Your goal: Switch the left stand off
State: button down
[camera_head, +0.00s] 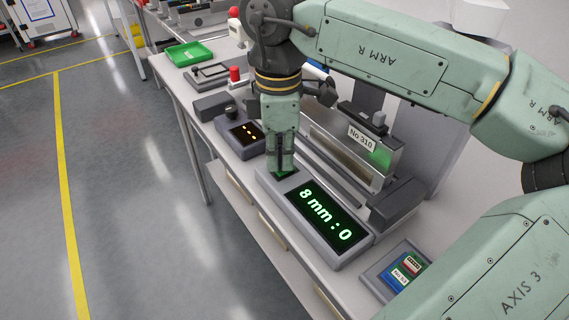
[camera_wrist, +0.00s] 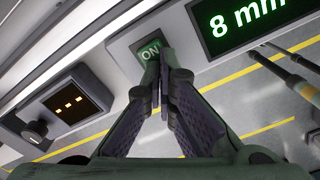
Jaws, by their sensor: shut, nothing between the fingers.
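A grey stand console (camera_head: 335,262) on the bench has a lit display (camera_head: 325,215) reading "8 mm : 0" in green; part of this display also shows in the wrist view (camera_wrist: 235,18). Beside the display is a green button marked "ON" (camera_wrist: 150,50), mostly covered by my gripper in the head view. My gripper (camera_head: 284,170) points down at this button with its fingers shut and empty. In the wrist view the fingertips (camera_wrist: 168,55) overlap the button's right edge. I cannot tell whether they touch it.
A feeder with a "No 310" plate (camera_head: 362,138) and a green light stands behind the console. A smaller box with orange marks (camera_head: 245,132) and a knob sits to the left. A red button (camera_head: 235,75), green tray (camera_head: 188,53) and small card tray (camera_head: 382,285) also lie on the bench.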

aim_at(280, 168)
jog(key=shift+f, duration=0.15)
jog(key=shift+r+p, duration=1.9)
jog(key=shift+r, duration=1.65)
jog(key=shift+f, duration=0.1)
